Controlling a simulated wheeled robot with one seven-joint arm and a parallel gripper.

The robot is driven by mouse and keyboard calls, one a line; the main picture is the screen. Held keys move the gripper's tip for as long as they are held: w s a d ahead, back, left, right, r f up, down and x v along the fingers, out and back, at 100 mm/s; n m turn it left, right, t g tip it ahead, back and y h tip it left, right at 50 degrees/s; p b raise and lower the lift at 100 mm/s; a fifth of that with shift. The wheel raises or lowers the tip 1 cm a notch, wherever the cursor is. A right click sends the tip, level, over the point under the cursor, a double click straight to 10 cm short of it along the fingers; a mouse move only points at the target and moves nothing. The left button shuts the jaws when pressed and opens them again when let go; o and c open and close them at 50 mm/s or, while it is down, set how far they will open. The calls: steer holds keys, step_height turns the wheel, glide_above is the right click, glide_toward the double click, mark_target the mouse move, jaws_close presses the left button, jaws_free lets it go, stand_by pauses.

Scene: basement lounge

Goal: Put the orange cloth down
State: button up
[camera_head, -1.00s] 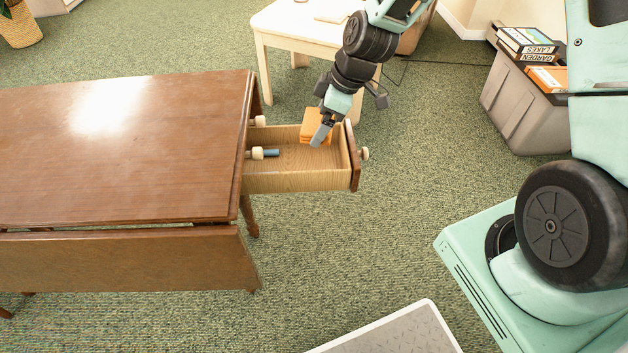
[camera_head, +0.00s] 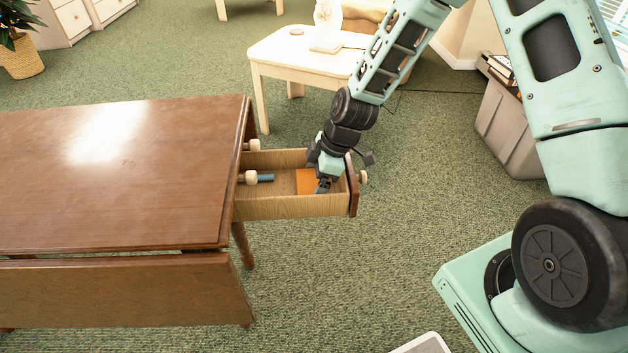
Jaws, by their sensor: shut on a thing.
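The orange cloth (camera_head: 307,180) is inside the open drawer (camera_head: 290,207), toward its right end. My gripper (camera_head: 323,187) reaches down into the drawer and is shut on the cloth. The fingers cover the cloth's right side, so I cannot tell whether its underside rests on the drawer floor.
The drawer sticks out from the right end of a brown drop-leaf table (camera_head: 120,180). A cream side table (camera_head: 305,55) stands behind, and a grey bin (camera_head: 507,125) is at right.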

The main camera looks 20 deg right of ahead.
steer(key=o, duration=0.7)
steer(key=shift+f, duration=0.1)
steer(key=p+v, duration=0.2)
steer(key=v, duration=1)
steer(key=s+a+r+m+h, duration=0.1)
steer(key=s+a+r+m, duration=0.1)
steer(key=s, duration=0.6)
steer(key=s+a+r+m+g+h, duration=0.1)
steer(key=s+a+r+m, duration=0.1)
steer(key=s+a+r, duration=0.3)
steer(key=s+a+r+m+h, duration=0.1)
steer(key=s+a+r, duration=0.3)
steer(key=s, duration=0.8)
steer(key=shift+a+r+m+h, duration=0.1)
steer(key=shift+r+m+h, duration=0.2)
steer(key=shift+r+m, duration=0.5)
steer(key=shift+f, duration=0.1)
